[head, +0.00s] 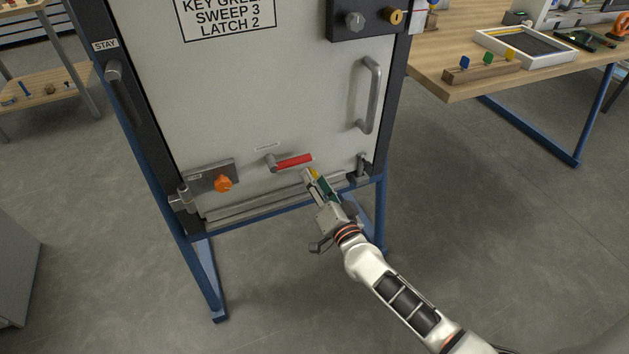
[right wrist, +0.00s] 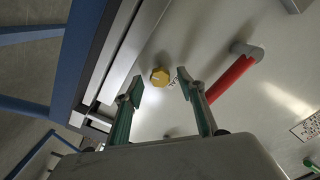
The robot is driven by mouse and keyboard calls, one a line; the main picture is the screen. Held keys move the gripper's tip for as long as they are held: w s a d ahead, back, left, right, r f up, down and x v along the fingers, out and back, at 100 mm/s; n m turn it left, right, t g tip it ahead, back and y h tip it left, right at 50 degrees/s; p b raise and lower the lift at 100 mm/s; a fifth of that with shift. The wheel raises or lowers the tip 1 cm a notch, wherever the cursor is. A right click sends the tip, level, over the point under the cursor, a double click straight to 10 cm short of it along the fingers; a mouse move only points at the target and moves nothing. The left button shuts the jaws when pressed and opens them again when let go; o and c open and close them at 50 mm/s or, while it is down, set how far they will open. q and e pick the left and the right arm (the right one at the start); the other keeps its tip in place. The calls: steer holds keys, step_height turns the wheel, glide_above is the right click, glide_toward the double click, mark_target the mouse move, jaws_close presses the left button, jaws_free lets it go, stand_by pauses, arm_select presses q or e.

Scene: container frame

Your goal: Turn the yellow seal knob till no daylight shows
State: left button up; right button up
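The yellow seal knob (right wrist: 160,77) is a small faceted knob low on the pale door (head: 255,95). In the right wrist view it shows beyond the gap between my fingertips. In the head view only a bit of yellow (head: 314,173) shows at the fingertips. My right gripper (head: 321,184) is open, its green fingers pointing at the door; it also shows in the right wrist view (right wrist: 159,87). The fingers look apart from the knob, but the distance is hard to tell. No daylight strip can be made out. My left gripper is not in view.
A red-gripped lever (head: 294,161) sits just left of the knob in the head view. An orange knob (head: 223,183) on a grey plate is further left. A bottom rail (head: 260,203), a short post (head: 361,167) and a blue stand (head: 381,215) are close by.

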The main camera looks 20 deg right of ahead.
steer(key=shift+w, duration=0.25)
steer(key=c, duration=1.1)
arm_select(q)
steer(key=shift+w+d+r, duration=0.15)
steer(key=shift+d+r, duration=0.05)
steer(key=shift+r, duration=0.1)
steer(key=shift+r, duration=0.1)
arm_select(e)
steer(key=shift+r, duration=0.1)
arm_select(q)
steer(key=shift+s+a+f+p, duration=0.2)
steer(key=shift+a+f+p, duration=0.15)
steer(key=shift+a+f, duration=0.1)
arm_select(e)
steer(key=shift+m, duration=1.8)
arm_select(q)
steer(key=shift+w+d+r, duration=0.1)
arm_select(e)
steer(key=o, duration=1.1)
